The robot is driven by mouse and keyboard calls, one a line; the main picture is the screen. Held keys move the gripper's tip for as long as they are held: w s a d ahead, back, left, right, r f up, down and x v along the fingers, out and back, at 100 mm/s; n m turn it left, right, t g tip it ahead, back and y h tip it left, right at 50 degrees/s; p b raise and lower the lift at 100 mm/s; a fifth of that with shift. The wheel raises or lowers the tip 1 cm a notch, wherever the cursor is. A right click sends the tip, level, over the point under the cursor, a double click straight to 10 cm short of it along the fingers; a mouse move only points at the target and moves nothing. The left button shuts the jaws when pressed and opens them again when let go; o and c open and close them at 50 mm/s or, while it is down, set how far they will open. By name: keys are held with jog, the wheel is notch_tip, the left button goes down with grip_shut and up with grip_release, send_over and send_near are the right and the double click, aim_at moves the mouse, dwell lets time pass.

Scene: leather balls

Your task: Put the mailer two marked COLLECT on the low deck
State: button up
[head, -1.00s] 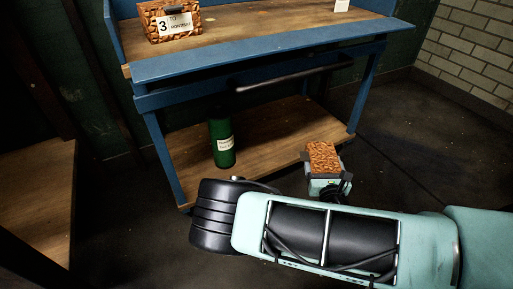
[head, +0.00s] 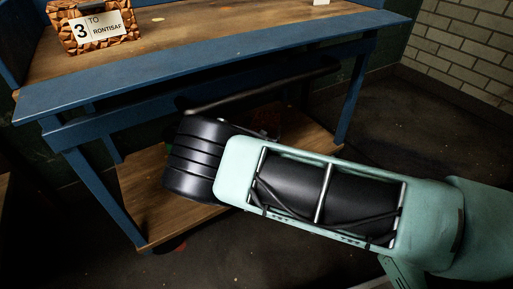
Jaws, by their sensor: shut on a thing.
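The low deck (head: 155,225) is the wooden lower shelf of a blue workbench. My arm covers much of it. A dim reddish-brown patch, which looks like the mailer (head: 266,113), shows in shadow under the bench top, just beyond my arm. Its marking cannot be read. My gripper (head: 264,132) is mostly hidden behind my own arm; only a small part shows beside the mailer, and it is shut on it. Whether the mailer touches the deck cannot be seen.
Another orange-brown patterned mailer (head: 70,38), with a label "3 TO RONTISAF", stands on the bench top (head: 190,40). A dark bar (head: 265,88) runs under the top's front edge. Bare deck shows at the front left.

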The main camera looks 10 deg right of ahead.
notch_tip(320, 180, down, 6)
jog(key=b, duration=0.3)
jog(key=shift+f+b, duration=0.25)
jog(key=shift+b, duration=0.1)
jog(key=shift+f, duration=0.2)
jog(key=o, duration=1.1)
jog(key=shift+r, duration=0.1)
